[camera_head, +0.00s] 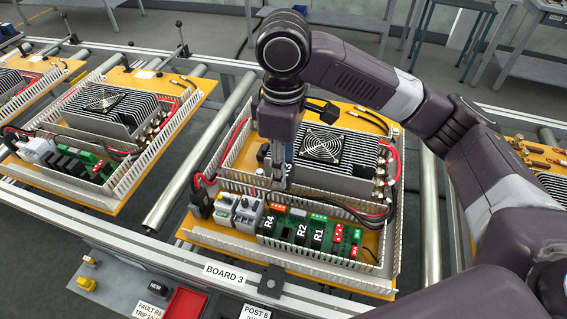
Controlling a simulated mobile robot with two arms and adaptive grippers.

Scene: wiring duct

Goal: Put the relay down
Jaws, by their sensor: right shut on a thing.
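My right gripper (279,182) points down over board 3 (208,232), above the wiring just behind the green relay base (335,246). It is shut on the relay, which is hard to make out between the dark fingers. The green base shows the white labels R4, R2 and R1, with dark blocks beside them. No R3 label can be read there. A red tray (187,304) lies on the front panel, next to a label reading "FAULT R3". My left gripper is not in view.
Slotted white duct walls (330,271) and red and black cables surround the base. Grey modules (247,212) stand to its left. Steel rollers (168,203) flank the board, and another board (178,118) lies to the left.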

